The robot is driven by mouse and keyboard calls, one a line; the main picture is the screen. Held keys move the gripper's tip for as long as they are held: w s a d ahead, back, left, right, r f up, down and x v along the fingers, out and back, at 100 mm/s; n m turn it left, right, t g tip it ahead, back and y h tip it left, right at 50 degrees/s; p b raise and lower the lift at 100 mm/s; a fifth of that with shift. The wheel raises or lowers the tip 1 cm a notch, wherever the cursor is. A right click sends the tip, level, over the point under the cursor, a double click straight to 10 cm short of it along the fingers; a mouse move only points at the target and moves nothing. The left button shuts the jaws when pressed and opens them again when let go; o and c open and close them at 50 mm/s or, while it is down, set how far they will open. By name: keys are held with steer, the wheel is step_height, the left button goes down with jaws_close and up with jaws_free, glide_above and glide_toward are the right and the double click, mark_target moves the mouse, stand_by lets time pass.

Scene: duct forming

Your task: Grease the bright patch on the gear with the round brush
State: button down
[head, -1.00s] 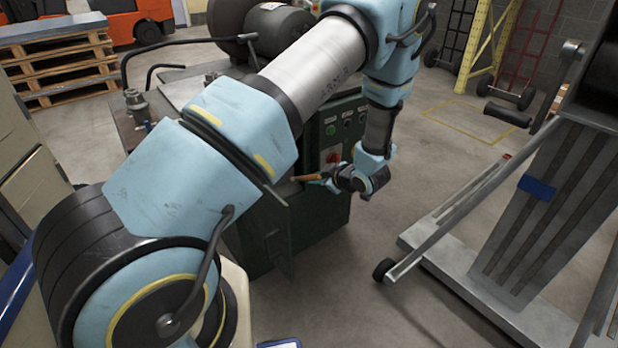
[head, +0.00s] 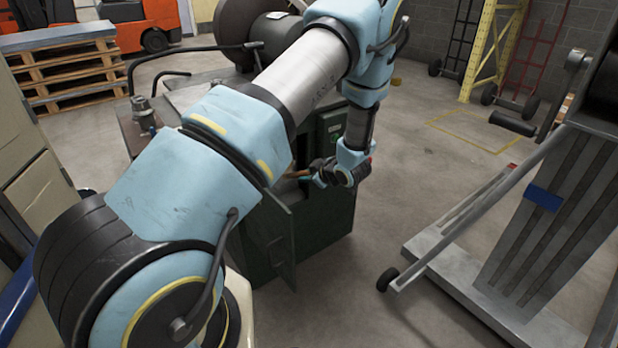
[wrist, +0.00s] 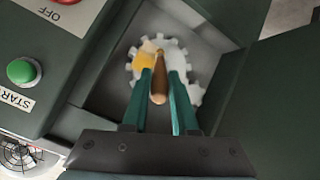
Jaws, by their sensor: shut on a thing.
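The pale toothed gear (wrist: 178,57) sits inside an open recess of the dark green machine, in the wrist view. A yellow-amber patch (wrist: 144,62) lies on the gear's upper left face, with a paler spot just above it. My gripper (wrist: 160,75) has teal fingers shut on the brush's wooden handle (wrist: 158,88). The handle points into the recess in front of the gear, just right of the amber patch. The bristles are not clearly seen, so I cannot tell whether they touch the gear. In the head view my gripper (head: 328,174) is at the machine's opening.
The green machine (head: 325,218) has an open door (head: 268,240) at its front. A green START button (wrist: 21,71) and a red OFF button (wrist: 66,2) sit left of the recess. A wheeled metal frame (head: 480,270) stands right, with clear floor between.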

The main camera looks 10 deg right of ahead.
steer(key=shift+w+a, duration=0.35)
steer(key=shift+w, duration=0.3)
stand_by(0.7)
steer(key=shift+d, duration=0.1)
steer(key=shift+w+d+p, duration=0.25)
steer(key=shift+w+d, duration=0.2)
steer(key=shift+d, duration=0.4)
steer(key=shift+w+d+p, duration=0.2)
steer(key=shift+w+d, duration=0.2)
steer(key=shift+d, duration=0.45)
steer(key=shift+s+a, duration=0.3)
steer(key=shift+a, duration=0.3)
steer(key=shift+s+a, duration=0.25)
steer(key=shift+a, duration=0.35)
steer(key=shift+s+a, duration=0.3)
steer(key=shift+a, duration=0.3)
steer(key=shift+s+d, duration=0.1)
steer(key=shift+s+d+p, duration=0.15)
steer(key=shift+s+d, duration=0.25)
steer(key=shift+s, duration=0.45)
steer(key=shift+s+d+p, duration=0.1)
steer(key=shift+s+d, duration=0.3)
steer(key=shift+s, duration=0.5)
steer(key=shift+s+d+p, duration=0.15)
steer(key=shift+s+d, duration=0.25)
steer(key=shift+s, duration=0.45)
